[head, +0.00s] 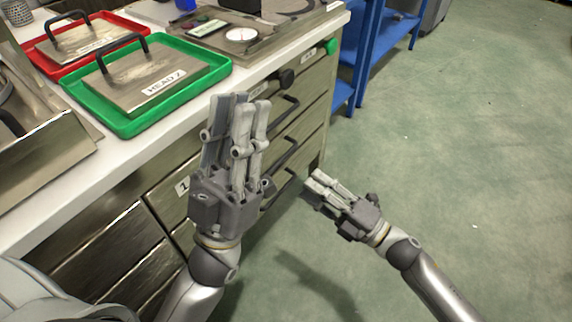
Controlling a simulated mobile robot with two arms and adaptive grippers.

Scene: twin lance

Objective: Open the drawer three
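A metal drawer cabinet stands under the white worktop, with dark bar handles on its front: an upper one (284,106), a middle one (285,154) and a lower one (277,191). A label reading "1" (183,187) shows on the left of the front; I cannot read a "3". The drawers I can see look shut. My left gripper (238,103) is open and empty, fingers pointing up, in front of the cabinet and hiding part of it. My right gripper (314,184) looks open and empty, right of the lower handle and apart from it.
A green tray (217,75) with a metal lid and a red tray (129,23) stand on the worktop (120,160). A blue rack (373,40) stands behind. The green floor at right is clear.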

